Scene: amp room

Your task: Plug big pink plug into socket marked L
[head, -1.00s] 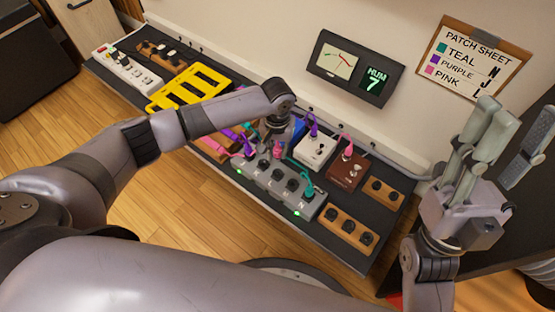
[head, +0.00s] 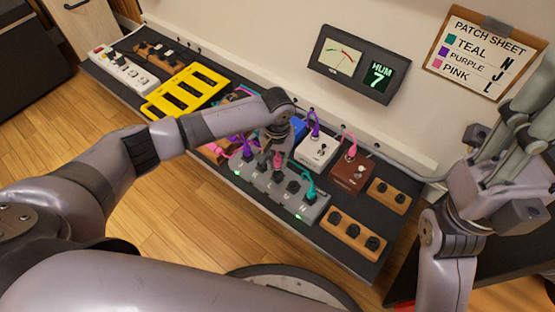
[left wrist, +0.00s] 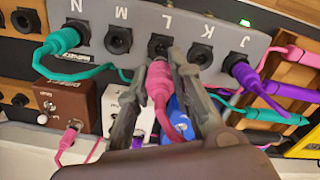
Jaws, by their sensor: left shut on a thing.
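The grey socket strip (head: 280,195) lies at the front of the board, with sockets N, M, L, K and J from left to right in the left wrist view (left wrist: 135,22). My left gripper (left wrist: 168,70) is shut on the big pink plug (left wrist: 158,84), which also shows in the head view (head: 277,160). The plug's tip is at socket L (left wrist: 158,45); I cannot tell how far in it is. A teal plug (left wrist: 62,42) sits in N and a purple plug (left wrist: 240,70) in J. My right gripper (head: 518,125) is open and empty at the right.
White (head: 316,151) and brown (head: 350,174) pedals stand behind the strip, with pink and purple cables. A yellow rack (head: 187,90) and a white power strip (head: 122,70) are at the left. The patch sheet (head: 485,55) on the wall reads teal N, purple J, pink L.

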